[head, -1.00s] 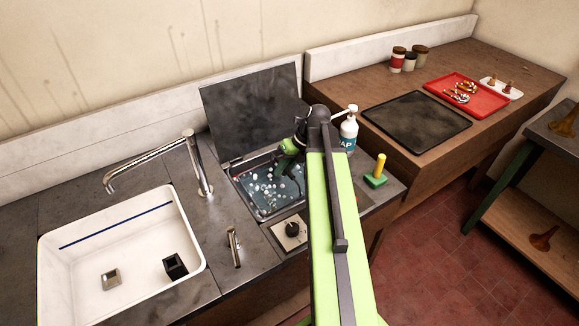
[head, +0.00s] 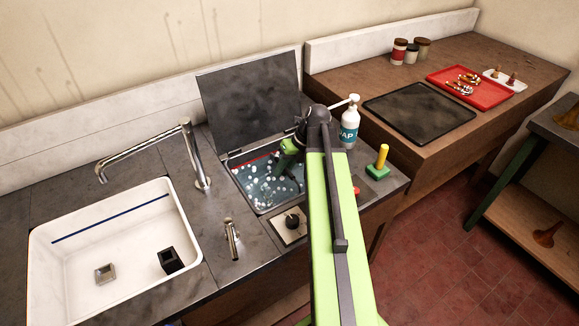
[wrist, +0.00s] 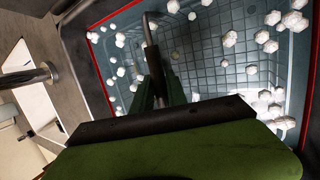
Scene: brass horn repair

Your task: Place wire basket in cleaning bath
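The cleaning bath (head: 236,187) is a sunken metal tank with its dark lid raised behind it. It holds bluish liquid with white foam clumps and has a red line along its inner wall. My gripper (head: 286,166) reaches down into the bath from the right. In the wrist view my gripper (wrist: 160,88) has its dark green fingers closed around a thin grey metal handle. A square wire mesh, apparently the wire basket (wrist: 208,65), spreads below the fingers within the bath. My gripper and the foam hide much of the basket, and I cannot tell whether it touches the bottom.
A white sink (head: 110,240) with two small blocks and a tap (head: 190,160) stand left of the bath. A knob (head: 292,221) is in front. A soap bottle (head: 349,128) and a green block with a yellow handle (head: 379,165) are right. A dark mat (head: 420,112) and red tray (head: 452,90) lie beyond.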

